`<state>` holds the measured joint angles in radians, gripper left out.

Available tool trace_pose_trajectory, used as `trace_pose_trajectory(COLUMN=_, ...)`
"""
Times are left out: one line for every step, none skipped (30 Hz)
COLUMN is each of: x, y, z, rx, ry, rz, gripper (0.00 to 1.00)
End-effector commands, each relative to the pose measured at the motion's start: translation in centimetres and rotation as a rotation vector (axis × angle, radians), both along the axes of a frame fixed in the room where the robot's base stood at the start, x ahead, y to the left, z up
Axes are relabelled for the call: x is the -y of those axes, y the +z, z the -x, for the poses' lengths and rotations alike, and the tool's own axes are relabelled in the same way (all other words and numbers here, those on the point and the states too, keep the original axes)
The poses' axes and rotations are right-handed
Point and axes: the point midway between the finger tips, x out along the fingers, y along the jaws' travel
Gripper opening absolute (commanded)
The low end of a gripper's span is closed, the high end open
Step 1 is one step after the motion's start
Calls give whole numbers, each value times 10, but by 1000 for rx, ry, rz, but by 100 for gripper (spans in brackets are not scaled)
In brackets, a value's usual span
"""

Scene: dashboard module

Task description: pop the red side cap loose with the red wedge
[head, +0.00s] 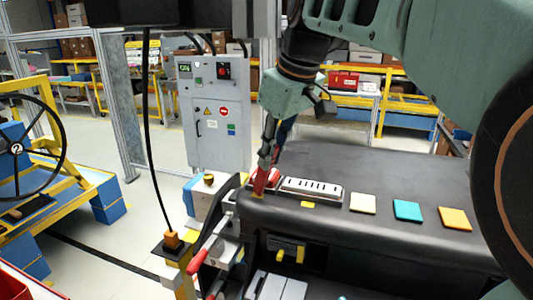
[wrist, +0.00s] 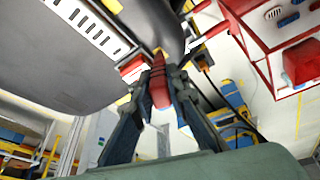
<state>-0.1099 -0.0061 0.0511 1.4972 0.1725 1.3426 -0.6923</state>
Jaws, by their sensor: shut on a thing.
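My gripper (head: 266,160) is over the left end of the black dashboard, pointing down. It is shut on the red wedge (head: 260,183), which also shows between the fingers in the wrist view (wrist: 159,88). The wedge's yellow tip points at the dashboard's end beside the vent. The red side cap (head: 273,175) sits at the left end of the silver vent strip, partly hidden by the wedge and fingers. In the wrist view the cap (wrist: 131,66) lies just left of the wedge. I cannot tell whether the tip touches the cap's edge.
The slotted vent strip (head: 312,190) lies right of the cap. White (head: 363,203), teal (head: 407,210) and orange (head: 454,218) pads lie along the black dashboard (head: 340,165). A red-handled clamp (head: 203,256) stands at the front left. A black cable (head: 152,130) hangs at left.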

Motion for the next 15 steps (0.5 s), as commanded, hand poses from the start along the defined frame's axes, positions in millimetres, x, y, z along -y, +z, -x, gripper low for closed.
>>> trace_pose_trajectory(x=1, y=-5, z=1, rx=-13, ry=1, rz=3, gripper=0)
trace_pose_trajectory(x=1, y=-5, z=1, rx=-13, ry=1, rz=4, gripper=0)
trace_pose_trajectory(x=1, y=-4, z=1, rx=-13, ry=1, rz=4, gripper=0)
trace_pose_trajectory(x=1, y=-4, z=2, rx=-14, ry=1, rz=4, gripper=0)
trace_pose_trajectory(x=1, y=-2, z=2, rx=-15, ry=1, rz=4, gripper=0)
trace_pose_trajectory(x=1, y=0, z=2, rx=-15, ry=1, rz=4, gripper=0)
trace_pose_trajectory(x=1, y=2, z=2, rx=-15, ry=1, rz=4, gripper=0)
trace_pose_trajectory(x=1, y=5, z=2, rx=-13, ry=1, rz=4, gripper=0)
trace_pose_trajectory(x=1, y=9, z=1, rx=-13, ry=1, rz=4, gripper=0)
trace_pose_trajectory(x=1, y=11, z=1, rx=-13, ry=1, rz=3, gripper=0)
trace_pose_trajectory(x=1, y=15, z=1, rx=-11, ry=1, rz=3, gripper=0)
trace_pose_trajectory(x=1, y=18, z=1, rx=-11, ry=1, rz=3, gripper=0)
trace_pose_trajectory(x=1, y=21, z=1, rx=-10, ry=0, rz=3, gripper=0)
trace_pose_trajectory(x=0, y=24, z=1, rx=-9, ry=0, rz=3, gripper=0)
trace_pose_trajectory(x=0, y=27, z=1, rx=-9, ry=0, rz=3, gripper=0)
